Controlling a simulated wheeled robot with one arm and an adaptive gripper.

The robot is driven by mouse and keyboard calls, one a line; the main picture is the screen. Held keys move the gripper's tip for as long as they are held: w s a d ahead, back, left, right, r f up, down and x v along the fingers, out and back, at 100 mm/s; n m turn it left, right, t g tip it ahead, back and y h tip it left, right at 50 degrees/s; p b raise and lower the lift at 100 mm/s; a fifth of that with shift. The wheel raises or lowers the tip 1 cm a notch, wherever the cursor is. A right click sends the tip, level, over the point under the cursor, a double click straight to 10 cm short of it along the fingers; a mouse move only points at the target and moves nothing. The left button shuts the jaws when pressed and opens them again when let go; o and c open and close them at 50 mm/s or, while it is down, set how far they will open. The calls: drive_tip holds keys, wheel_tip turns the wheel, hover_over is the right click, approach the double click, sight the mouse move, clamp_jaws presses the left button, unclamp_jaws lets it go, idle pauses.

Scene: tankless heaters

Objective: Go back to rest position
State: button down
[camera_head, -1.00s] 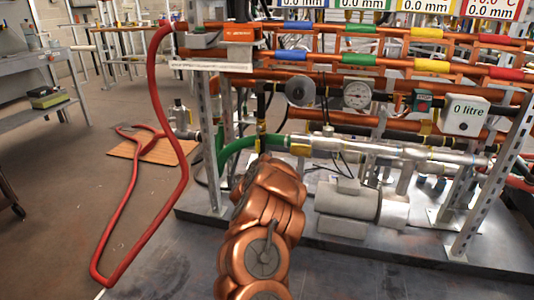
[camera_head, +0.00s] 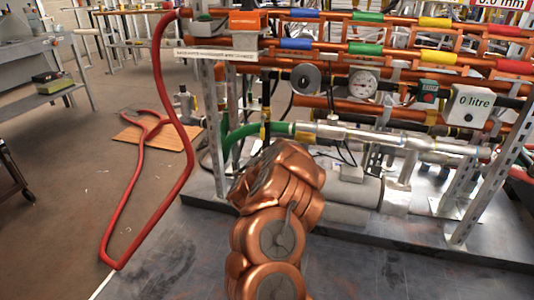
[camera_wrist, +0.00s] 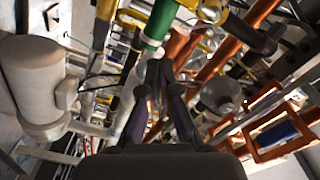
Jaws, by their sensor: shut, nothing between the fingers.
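My gripper (camera_wrist: 160,72) shows in the wrist view as two dark fingers held close together, shut and empty. Its tips point at the pipework, and I cannot tell how far off it is. In the head view my copper-coloured arm rises in front of the pipe rig and hides the gripper. The rig's copper pipes (camera_head: 330,46) carry coloured bands. A green hose (camera_head: 240,137) joins a silver pipe (camera_head: 400,140) behind my arm.
A red hose (camera_head: 181,120) hangs from the rig's left end and loops over the floor. A wooden board (camera_head: 155,137) lies on the floor behind it. A grey bench (camera_head: 30,65) stands at the left. The floor at the lower left is open.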

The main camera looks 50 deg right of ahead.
idle(0.4)
